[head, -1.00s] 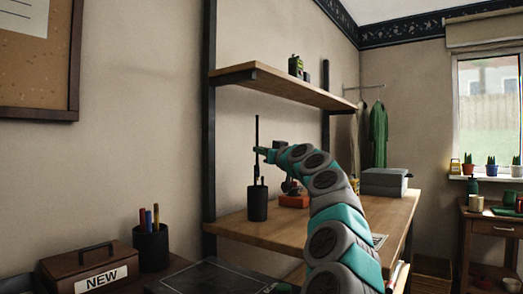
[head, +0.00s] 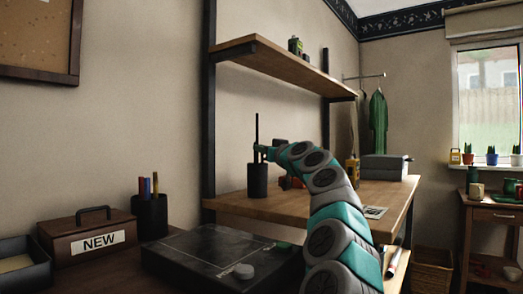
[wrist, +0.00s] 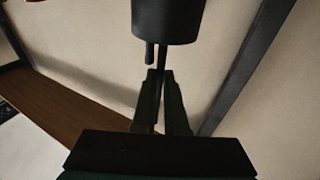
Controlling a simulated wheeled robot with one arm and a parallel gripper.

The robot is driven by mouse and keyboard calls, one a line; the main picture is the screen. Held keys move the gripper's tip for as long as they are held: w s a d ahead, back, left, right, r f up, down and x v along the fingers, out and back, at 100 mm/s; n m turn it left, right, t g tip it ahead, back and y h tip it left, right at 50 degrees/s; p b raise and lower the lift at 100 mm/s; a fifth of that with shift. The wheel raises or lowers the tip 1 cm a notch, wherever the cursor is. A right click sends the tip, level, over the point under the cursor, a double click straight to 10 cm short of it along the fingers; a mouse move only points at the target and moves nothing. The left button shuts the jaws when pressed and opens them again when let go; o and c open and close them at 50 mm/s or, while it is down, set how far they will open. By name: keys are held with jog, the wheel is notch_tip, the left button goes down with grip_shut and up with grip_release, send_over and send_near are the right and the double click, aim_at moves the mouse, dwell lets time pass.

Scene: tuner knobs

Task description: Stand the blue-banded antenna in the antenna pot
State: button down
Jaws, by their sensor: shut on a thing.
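The black antenna pot (head: 257,183) stands upright near the left end of the wooden desk. My gripper (head: 264,152) is just above its rim, shut on a thin dark antenna (head: 257,128). The antenna is upright, its upper part above my gripper. Its lower end disappears at the pot's rim; how deep it reaches is hidden. In the wrist view, the fingers (wrist: 161,78) close around the antenna (wrist: 165,58), which runs to the pot (wrist: 168,20). A shorter rod (wrist: 150,53) shows beside it at the pot. No blue band can be made out.
The wooden desk (head: 300,205) has a grey box (head: 385,167) and a yellow item (head: 352,172) further back. A shelf (head: 285,68) hangs above, beside a dark post (head: 208,110). Nearer stand a pen pot (head: 150,217), a NEW box (head: 88,238) and a dark panel (head: 215,258).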

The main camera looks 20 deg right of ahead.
jog(key=shift+f, duration=0.4)
jog(key=c, duration=0.9)
grip_release()
jog(key=shift+o, duration=0.2)
jog(key=b+v, duration=0.1)
jog(key=v, duration=0.7)
jog(key=shift+b, duration=0.3)
